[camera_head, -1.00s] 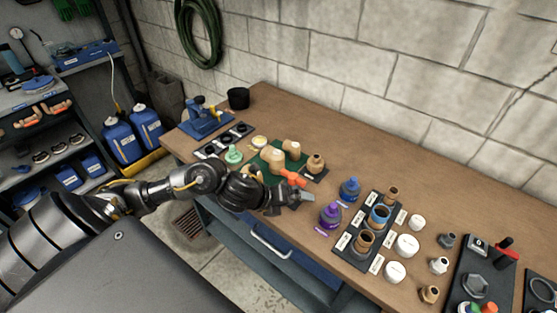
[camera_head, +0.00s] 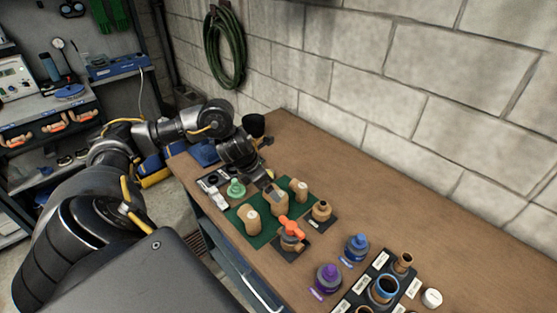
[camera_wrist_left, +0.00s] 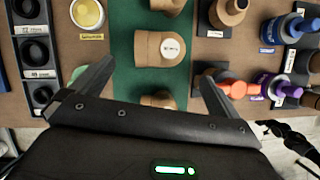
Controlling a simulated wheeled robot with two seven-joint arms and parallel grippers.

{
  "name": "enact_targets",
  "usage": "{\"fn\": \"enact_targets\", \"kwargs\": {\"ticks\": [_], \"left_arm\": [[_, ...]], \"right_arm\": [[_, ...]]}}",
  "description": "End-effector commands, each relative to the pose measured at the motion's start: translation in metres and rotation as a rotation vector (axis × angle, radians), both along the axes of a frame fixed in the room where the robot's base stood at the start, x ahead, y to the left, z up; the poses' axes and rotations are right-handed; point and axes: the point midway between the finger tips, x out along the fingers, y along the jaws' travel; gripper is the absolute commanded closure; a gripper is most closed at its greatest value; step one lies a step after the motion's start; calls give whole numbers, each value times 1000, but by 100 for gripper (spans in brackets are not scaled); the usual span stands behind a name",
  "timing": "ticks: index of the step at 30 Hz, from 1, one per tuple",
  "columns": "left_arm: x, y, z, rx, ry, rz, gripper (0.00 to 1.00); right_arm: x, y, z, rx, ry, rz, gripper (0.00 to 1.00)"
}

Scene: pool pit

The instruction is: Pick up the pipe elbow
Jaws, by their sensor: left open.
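Tan pipe fittings stand on a green mat (camera_head: 238,231) on the workbench. One (camera_head: 252,220) is at the mat's near end and another (camera_head: 300,189) at its far end; I cannot tell for sure which is the pipe elbow. In the left wrist view, a tan fitting with a white label (camera_wrist_left: 158,48) lies just beyond my fingertips, between their lines. Another tan fitting (camera_wrist_left: 158,100) is partly hidden behind my gripper body. My left gripper (camera_head: 270,188) is open and empty above the mat, pointing down. My right gripper is not in view.
An orange-handled valve (camera_head: 290,230) stands right of the mat; in the wrist view it is close to my right finger. A green-topped item (camera_head: 236,188) is left.

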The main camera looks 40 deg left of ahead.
Motion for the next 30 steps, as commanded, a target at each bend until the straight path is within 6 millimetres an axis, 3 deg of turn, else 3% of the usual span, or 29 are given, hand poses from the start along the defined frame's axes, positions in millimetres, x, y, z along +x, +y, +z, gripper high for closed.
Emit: {"fn": "enact_targets", "kwargs": {"ticks": [6,14,24,30], "left_arm": [[13,-4,-29,-3,2,2,0],[15,-4,-37,0,1,4,0],[34,-7,-76,-2,2,6,0],[37,-7,-83,0,0,5,0]], "right_arm": [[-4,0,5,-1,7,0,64],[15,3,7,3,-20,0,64],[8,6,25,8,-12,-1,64],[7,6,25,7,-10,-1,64]]}}
